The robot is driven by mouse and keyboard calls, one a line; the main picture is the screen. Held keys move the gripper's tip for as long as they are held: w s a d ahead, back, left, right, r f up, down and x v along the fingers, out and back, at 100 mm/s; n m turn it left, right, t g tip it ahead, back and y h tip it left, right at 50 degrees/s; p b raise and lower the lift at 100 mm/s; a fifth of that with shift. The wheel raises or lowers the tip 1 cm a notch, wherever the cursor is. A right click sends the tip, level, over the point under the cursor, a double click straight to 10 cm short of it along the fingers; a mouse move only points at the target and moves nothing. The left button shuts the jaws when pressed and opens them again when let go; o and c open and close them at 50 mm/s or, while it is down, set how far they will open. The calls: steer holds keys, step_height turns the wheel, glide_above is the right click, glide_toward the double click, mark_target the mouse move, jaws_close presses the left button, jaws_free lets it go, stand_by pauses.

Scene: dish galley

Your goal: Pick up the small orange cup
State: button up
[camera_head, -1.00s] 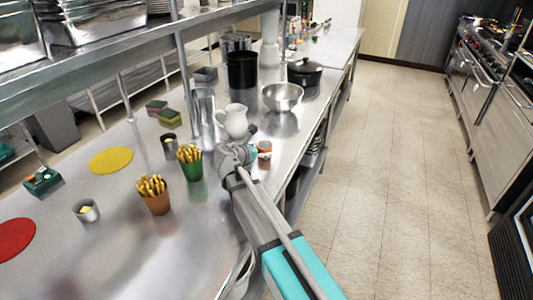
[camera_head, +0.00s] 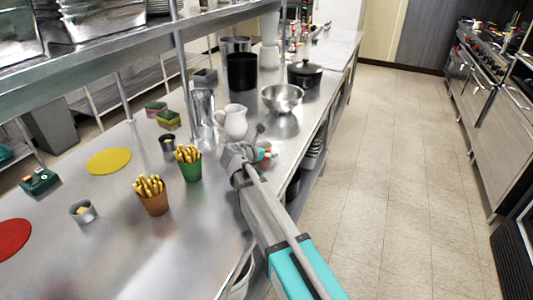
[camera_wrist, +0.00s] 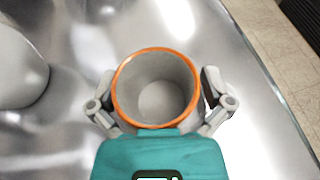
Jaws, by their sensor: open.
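The small orange cup (camera_wrist: 156,90) stands upright on the steel counter in the wrist view, with an orange rim and a grey inside that looks empty. My gripper (camera_wrist: 158,98) is open, with one finger on each side of the cup. I cannot tell whether either finger touches it. In the head view my gripper (camera_head: 258,148) is at the counter's right edge and hides most of the cup (camera_head: 267,154).
A white pitcher (camera_head: 234,122) stands close behind my gripper, with a steel bowl (camera_head: 283,97) beyond. A green cup of fries (camera_head: 191,170) and a brown cup of fries (camera_head: 155,203) stand to the left. An overhead shelf (camera_head: 110,42) spans the upper left.

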steer(key=c, duration=1)
steer(key=shift+r, duration=0.15)
steer(key=shift+c, duration=0.2)
step_height(320, 180, up, 2)
steer(key=shift+p, duration=1.15)
steer(key=s+a+r+p, duration=0.4)
steer(key=s+r+p, duration=0.6)
steer(key=s, duration=0.3)
steer(key=shift+a+r+p, duration=0.35)
steer(key=shift+a, duration=0.05)
steer(key=shift+s, duration=0.1)
